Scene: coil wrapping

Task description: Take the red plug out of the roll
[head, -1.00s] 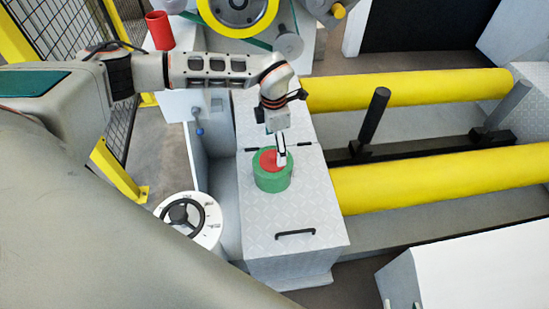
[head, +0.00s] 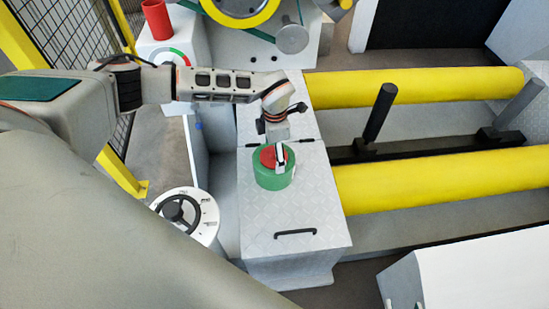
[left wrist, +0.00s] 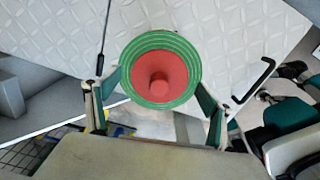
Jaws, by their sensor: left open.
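The green roll (head: 272,181) stands on the grey tread-plate box top in the head view, with the red plug (head: 267,158) in its top. My left gripper (head: 281,158) is just above the roll, pointing down, and partly covers the plug. In the left wrist view the red plug (left wrist: 158,80) sits inside the green roll (left wrist: 160,43), with a round knob standing up at its middle. The left gripper (left wrist: 155,105) is open, its fingers apart on either side of the roll and plug. Whether the fingers touch anything cannot be told. My right gripper is not in view.
The box top (head: 290,215) has black handles and is otherwise clear. A red cup-like cylinder (head: 157,20) stands on a white cabinet at the back left. A white handwheel dial (head: 186,215) is to the left. Yellow rollers (head: 440,180) and a black post (head: 379,112) are to the right.

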